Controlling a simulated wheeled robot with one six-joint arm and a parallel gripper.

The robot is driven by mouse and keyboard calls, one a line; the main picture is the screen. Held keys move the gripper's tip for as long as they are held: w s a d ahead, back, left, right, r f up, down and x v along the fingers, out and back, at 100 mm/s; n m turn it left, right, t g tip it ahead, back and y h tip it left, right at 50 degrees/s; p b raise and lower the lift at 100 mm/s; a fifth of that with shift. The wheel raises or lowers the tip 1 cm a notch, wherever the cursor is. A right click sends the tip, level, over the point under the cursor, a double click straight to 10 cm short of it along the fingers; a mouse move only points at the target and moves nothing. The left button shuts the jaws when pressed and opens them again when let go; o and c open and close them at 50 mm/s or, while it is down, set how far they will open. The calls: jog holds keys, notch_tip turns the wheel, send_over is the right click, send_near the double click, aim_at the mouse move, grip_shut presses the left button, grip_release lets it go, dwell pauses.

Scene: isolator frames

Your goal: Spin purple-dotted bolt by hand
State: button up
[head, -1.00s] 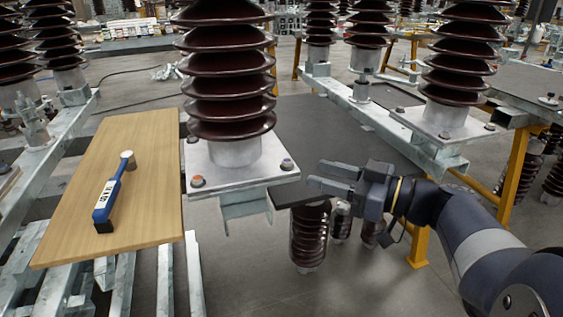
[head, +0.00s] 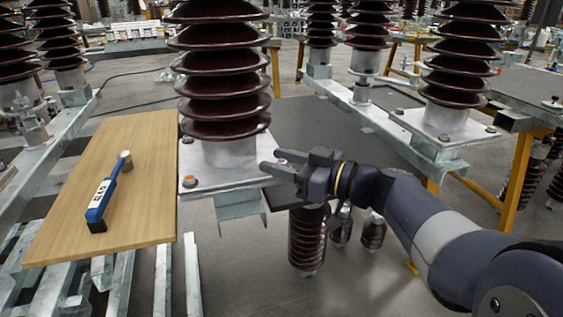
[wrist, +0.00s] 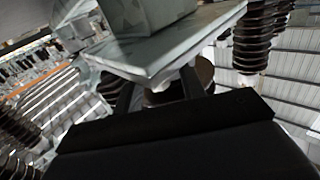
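The purple-dotted bolt (head: 281,161) is at the front right corner of the pale metal base plate (head: 226,178) under the large brown insulator (head: 222,85). Only a small part of it shows in the head view, between the two fingers of my gripper (head: 269,160). The fingers are apart, one on the near side of the bolt and one on the far side. I cannot tell whether they touch it. In the wrist view the fingers (wrist: 158,95) are also spread, close to the plate's edge (wrist: 165,62). The bolt is not clear there.
Another bolt (head: 189,181) with a reddish dot sits at the plate's front left corner. A blue-handled tool (head: 104,197) lies on the wooden board (head: 145,210) at left. Small brown insulators (head: 307,240) stand below my arm. A dark grey surface (head: 330,130) lies behind the plate.

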grip_shut()
jog(key=shift+f+b, duration=0.15)
jog(key=shift+b, duration=0.5)
